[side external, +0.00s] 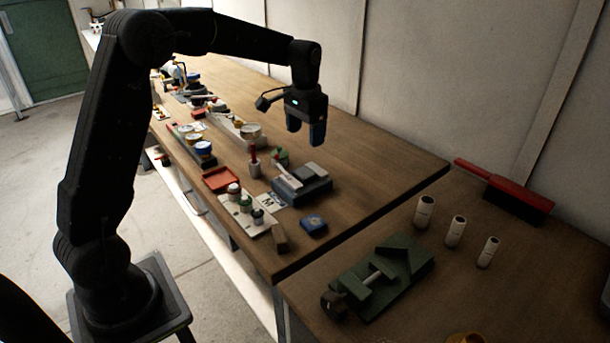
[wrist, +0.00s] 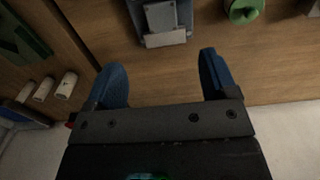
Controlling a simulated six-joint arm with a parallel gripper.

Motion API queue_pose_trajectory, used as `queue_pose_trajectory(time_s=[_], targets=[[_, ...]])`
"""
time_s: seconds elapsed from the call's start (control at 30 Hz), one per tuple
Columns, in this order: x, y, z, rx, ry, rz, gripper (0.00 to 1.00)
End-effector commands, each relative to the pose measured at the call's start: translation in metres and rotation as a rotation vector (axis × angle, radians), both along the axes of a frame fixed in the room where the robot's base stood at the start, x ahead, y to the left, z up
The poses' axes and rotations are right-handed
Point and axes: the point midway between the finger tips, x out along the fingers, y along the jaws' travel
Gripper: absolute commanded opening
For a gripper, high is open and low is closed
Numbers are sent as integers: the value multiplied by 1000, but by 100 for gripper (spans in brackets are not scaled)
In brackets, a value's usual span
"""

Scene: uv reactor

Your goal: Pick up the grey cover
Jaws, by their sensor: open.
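A light grey block (side external: 309,170), which looks like the grey cover, lies on top of a dark blue-grey box (side external: 287,194) on the wooden bench. In the wrist view the light grey block (wrist: 160,17) shows at the top edge, with part of the box (wrist: 165,41) under it. My gripper (side external: 306,136) hangs above the bench with its blue fingers pointing down, higher than the box and apart from it. In the wrist view the fingers (wrist: 160,75) are spread with nothing between them.
The bench right of the box is clear.

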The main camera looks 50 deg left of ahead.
Motion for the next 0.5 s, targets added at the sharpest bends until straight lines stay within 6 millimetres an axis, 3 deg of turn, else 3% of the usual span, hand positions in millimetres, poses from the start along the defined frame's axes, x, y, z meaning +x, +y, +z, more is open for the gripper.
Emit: queue_pose_trajectory(time_s=[0.2,0.5], targets=[[-1,0,-43,-1,4,0,79],[0,0,-67,-1,3,0,79]])
